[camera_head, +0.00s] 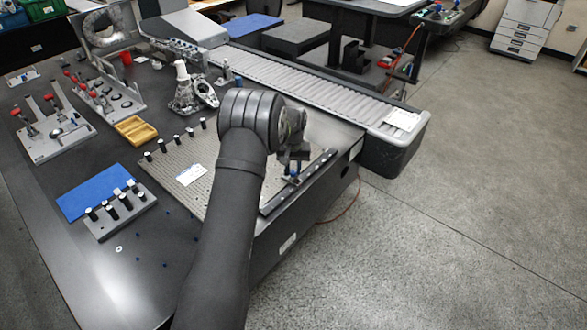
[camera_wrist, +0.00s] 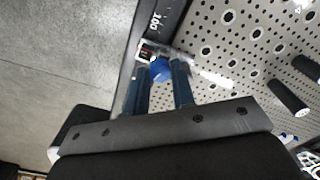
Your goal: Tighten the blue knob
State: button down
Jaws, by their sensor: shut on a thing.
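The blue knob (camera_wrist: 161,70) shows in the wrist view on a small metal fixture at the edge of the perforated plate. My gripper (camera_wrist: 160,75) is shut on the blue knob, with one dark blue finger on each side of it. In the head view my gripper (camera_head: 293,176) is low at the right side of the plate, over a dark rail (camera_head: 298,182). My wrist and fingers hide most of the knob there.
The perforated plate (camera_head: 226,166) holds a white label and several black-and-white pegs. A yellow tray (camera_head: 135,130), a blue mat (camera_head: 88,193) and a grey peg block (camera_head: 121,211) lie to the left. A roller conveyor (camera_head: 310,88) runs behind. Open floor lies to the right.

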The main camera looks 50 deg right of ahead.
aim_at(294, 172)
jog(key=n, duration=1.1)
jog(key=shift+n, duration=0.4)
jog(key=n, duration=0.6)
jog(key=shift+d+r+n, duration=0.1)
jog(key=shift+n, duration=0.3)
jog(key=c, duration=1.5)
grip_release()
notch_tip(294, 172, up, 17)
jog(key=shift+r, duration=0.2)
